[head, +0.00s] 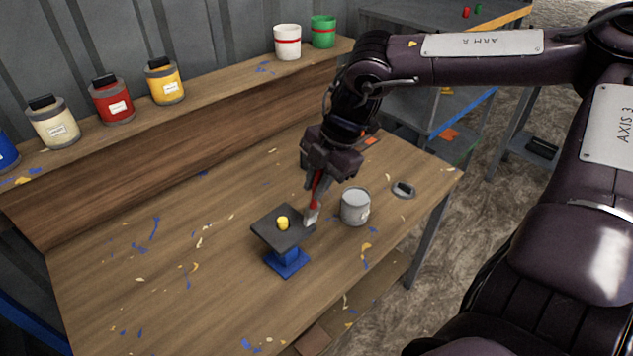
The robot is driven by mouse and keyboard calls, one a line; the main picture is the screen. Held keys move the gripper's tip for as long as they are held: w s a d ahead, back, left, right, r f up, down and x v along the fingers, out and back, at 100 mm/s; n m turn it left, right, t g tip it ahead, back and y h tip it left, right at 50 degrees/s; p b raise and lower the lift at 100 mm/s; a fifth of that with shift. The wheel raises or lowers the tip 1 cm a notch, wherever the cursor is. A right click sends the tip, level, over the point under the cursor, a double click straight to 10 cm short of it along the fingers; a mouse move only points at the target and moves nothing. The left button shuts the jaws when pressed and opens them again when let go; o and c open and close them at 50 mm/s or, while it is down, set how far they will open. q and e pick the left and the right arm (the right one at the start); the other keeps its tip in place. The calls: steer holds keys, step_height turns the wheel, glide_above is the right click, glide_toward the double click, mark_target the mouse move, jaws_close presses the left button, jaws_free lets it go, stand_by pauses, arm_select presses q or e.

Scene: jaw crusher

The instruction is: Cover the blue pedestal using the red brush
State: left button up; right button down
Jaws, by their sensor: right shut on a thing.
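A small yellow piece (283,223) sits on the plate. My right gripper (318,178) is shut on the red brush (316,188), which points down with its pale bristles (311,216) at the plate's right corner. I cannot tell whether the bristles touch the plate. My left gripper is not in view.
An open grey can (355,207) stands just right of the brush, with a round lid (403,190) beyond it. A raised shelf (190,115) at the back holds several paint cans and two cups. Paint flecks dot the table; its left part is free.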

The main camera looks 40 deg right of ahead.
steer(key=shift+s+a+b, duration=0.55)
steer(key=shift+a+b, duration=1.7)
steer(key=shift+a, duration=2.6)
steer(key=shift+w+d+p, duration=0.15)
steer(key=shift+d+p, duration=0.1)
steer(key=shift+d, duration=1.4)
steer(key=shift+w+d+p, duration=0.2)
steer(key=shift+d, duration=1.4)
steer(key=shift+w+d+p, duration=0.15)
steer(key=shift+d+p, duration=0.1)
steer(key=shift+d, duration=1.4)
steer(key=shift+r, duration=0.1)
step_height(320, 180, up, 5)
steer(key=p, duration=0.3)
steer(key=shift+p, duration=0.35)
steer(key=shift+w, duration=0.15)
